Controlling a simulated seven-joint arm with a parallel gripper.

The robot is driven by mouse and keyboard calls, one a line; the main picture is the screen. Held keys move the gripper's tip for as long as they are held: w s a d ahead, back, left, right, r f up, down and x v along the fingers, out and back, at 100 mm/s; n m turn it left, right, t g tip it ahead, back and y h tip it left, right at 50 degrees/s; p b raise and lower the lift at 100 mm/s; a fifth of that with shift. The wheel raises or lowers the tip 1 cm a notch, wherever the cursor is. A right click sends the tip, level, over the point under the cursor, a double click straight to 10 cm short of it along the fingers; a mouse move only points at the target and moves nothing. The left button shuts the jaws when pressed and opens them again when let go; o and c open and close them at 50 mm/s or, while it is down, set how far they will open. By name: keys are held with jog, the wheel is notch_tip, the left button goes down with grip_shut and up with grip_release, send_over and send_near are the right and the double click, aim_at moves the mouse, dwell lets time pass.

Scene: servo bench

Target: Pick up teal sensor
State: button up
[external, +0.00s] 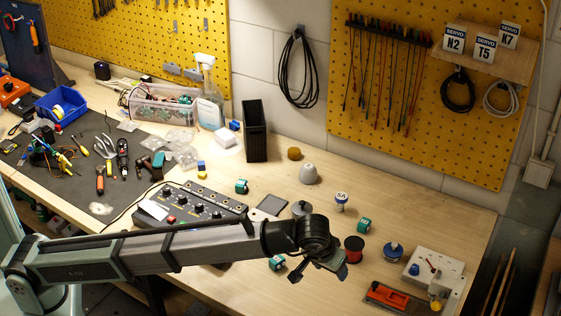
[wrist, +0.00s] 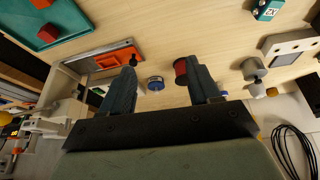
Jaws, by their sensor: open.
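Several small teal blocks with pale markings lie on the wooden bench in the external view: one at the middle (external: 242,186), one right of my gripper (external: 363,226), and one close under my forearm (external: 277,262), partly hidden. I cannot tell which is the named sensor. In the wrist view a teal block with a white label (wrist: 267,10) lies at the top right, cut by the edge. My gripper (external: 322,266) is open above the front of the bench. In the wrist view its two fingers (wrist: 158,72) are spread, with nothing held between them.
A red spool (external: 353,249) and a blue-white knob (external: 393,252) stand right of my gripper. An orange-and-grey tool (external: 392,297) lies near the front edge by a white box (external: 434,272). A control box with knobs (external: 190,208) stands left. A larger teal-and-red thing (wrist: 62,22) shows in the wrist view.

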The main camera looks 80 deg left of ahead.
jog(key=s+a+n+g, duration=0.1)
jog(key=a+n+g, duration=0.1)
jog(key=a, duration=2.4)
jog(key=n+g+h, duration=0.2)
jog(key=h, duration=0.1)
send_over(241, 182)
jog(key=f, duration=0.8)
jog(key=shift+w+d+f, duration=0.1)
jog(key=shift+w+d, duration=0.15)
jog(key=shift+s+a+f, duration=0.1)
jog(key=shift+s+f, duration=0.05)
jog(key=shift+f, duration=1.15)
jog(key=shift+s+a+f, duration=0.1)
jog(key=shift+f, duration=1.2)
jog(key=shift+c, duration=0.3)
jog(key=c, duration=1.1)
